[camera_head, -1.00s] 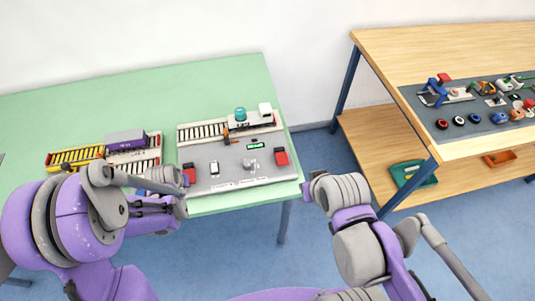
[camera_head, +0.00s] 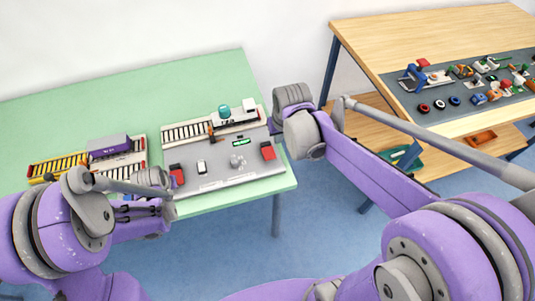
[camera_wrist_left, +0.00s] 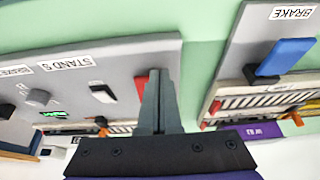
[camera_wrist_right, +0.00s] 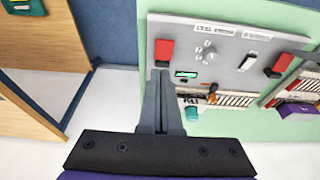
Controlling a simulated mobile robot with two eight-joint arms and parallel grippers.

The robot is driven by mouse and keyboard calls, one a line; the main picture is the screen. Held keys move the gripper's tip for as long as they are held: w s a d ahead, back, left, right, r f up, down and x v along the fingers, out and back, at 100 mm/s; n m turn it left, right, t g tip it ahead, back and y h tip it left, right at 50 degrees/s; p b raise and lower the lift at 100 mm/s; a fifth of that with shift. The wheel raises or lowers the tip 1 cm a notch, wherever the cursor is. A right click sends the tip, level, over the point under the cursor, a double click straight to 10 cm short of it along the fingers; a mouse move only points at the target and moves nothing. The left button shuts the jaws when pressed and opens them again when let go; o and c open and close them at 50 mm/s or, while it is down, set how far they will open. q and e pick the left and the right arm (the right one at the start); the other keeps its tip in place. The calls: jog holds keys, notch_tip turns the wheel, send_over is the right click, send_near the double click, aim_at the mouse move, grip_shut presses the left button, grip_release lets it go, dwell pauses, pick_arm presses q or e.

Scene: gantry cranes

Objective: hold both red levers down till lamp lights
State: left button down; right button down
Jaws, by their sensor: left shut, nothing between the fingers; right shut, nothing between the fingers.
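Two red levers stand on the grey panel (camera_head: 225,178), the left lever (camera_head: 177,178) near its left edge and the right lever (camera_head: 268,151) near its right edge. My left gripper (camera_wrist_left: 157,74) is shut and empty; in the left wrist view its tips overlap the left lever (camera_wrist_left: 141,85) and partly hide it. My right gripper (camera_wrist_right: 160,73) is shut and empty; in the right wrist view its tips reach the lower end of the right lever (camera_wrist_right: 164,50). I cannot tell whether either touches. A small green display (camera_head: 240,142) is lit; I cannot make out a separate lamp.
A white crane (camera_head: 235,116) with a teal load stands behind the panel. A blue lever (camera_wrist_left: 286,56) sits on a neighbouring BRAKE panel. A wooden table (camera_head: 430,45) with small parts stands at right.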

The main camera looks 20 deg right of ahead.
aim_at(274, 158)
dwell(0.3)
jog(key=x, duration=0.8)
jog(key=s+x, duration=0.1)
jog(key=x, duration=0.4)
jog(key=shift+f, duration=0.6)
jog(key=shift+f, duration=0.1)
